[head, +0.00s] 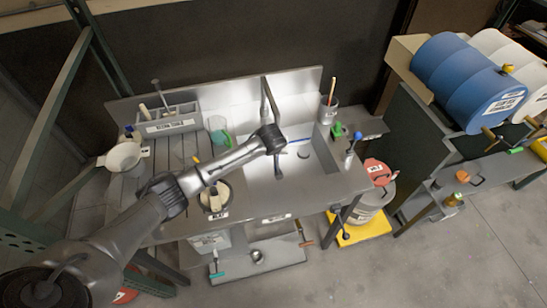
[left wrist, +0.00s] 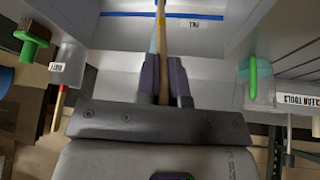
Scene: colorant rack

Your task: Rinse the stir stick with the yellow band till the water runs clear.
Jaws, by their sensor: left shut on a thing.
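My left gripper (left wrist: 166,62) is shut on a wooden stir stick (left wrist: 162,35), which stands between its two fingers in the left wrist view. A yellowish tint shows along the stick; I cannot make out a distinct band. The tap (head: 268,98) rises at the back of the sink. A blue fill line (left wrist: 205,16) runs along the sink wall. I cannot tell whether water runs. My right gripper is not in view.
A grey caddy (head: 168,126) and a clear cup with a green tool (head: 218,124) stand left of the sink. A holder (head: 327,112) with a stick and a green brush (head: 337,130) are at its right.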

